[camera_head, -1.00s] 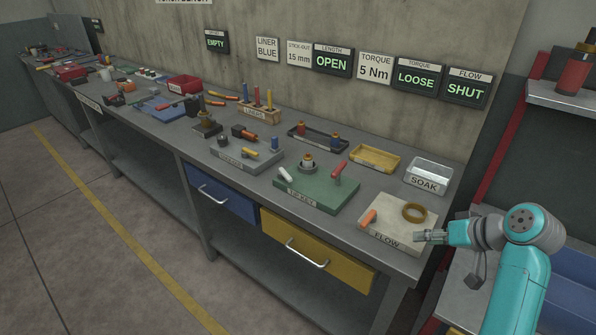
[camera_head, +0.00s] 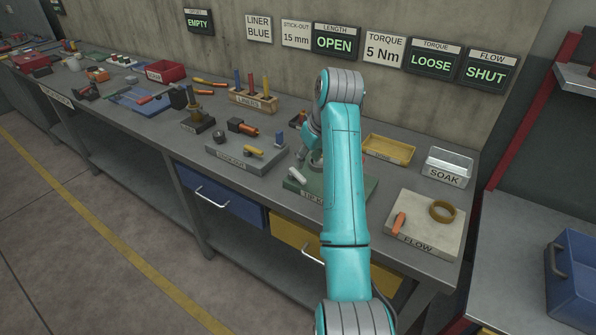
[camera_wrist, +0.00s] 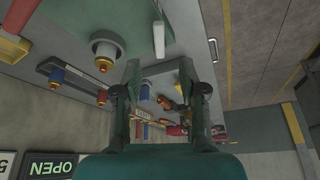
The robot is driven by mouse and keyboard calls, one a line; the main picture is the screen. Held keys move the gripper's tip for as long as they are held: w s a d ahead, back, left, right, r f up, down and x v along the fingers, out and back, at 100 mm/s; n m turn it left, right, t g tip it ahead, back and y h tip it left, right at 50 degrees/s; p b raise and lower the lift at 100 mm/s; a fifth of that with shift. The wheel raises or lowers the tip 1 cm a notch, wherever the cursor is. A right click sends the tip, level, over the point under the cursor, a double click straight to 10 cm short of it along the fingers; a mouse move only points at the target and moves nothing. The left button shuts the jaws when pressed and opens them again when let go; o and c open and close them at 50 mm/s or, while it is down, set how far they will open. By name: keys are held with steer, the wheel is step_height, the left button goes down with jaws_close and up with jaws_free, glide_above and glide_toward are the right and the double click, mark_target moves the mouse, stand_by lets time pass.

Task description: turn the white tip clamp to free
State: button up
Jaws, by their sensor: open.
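The white tip clamp (camera_head: 298,174) is a short white lever at the left end of the green board (camera_head: 291,186) on the bench. It also shows at the top of the wrist view (camera_wrist: 158,38). My gripper (camera_wrist: 160,70) is open and empty, its two fingers apart, with the white lever just beyond and between the fingertips in that picture; I see no contact. In the head view my arm covers the middle of the green board and hides most of my gripper.
Right of the arm are a yellow tray (camera_head: 388,150), the SOAK tray (camera_head: 447,168) and the FLOW board (camera_head: 430,238) with an orange lever. Left is the grey board (camera_head: 240,160) with small parts. The wall signs include LOOSE (camera_head: 431,62) and SHUT (camera_head: 485,73).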

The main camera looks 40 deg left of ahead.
mark_target(300, 176)
steer(key=x, duration=0.8)
steer(key=shift+w+f, duration=0.1)
steer(key=shift+f, duration=0.05)
steer(key=shift+c, duration=0.3)
jaws_close()
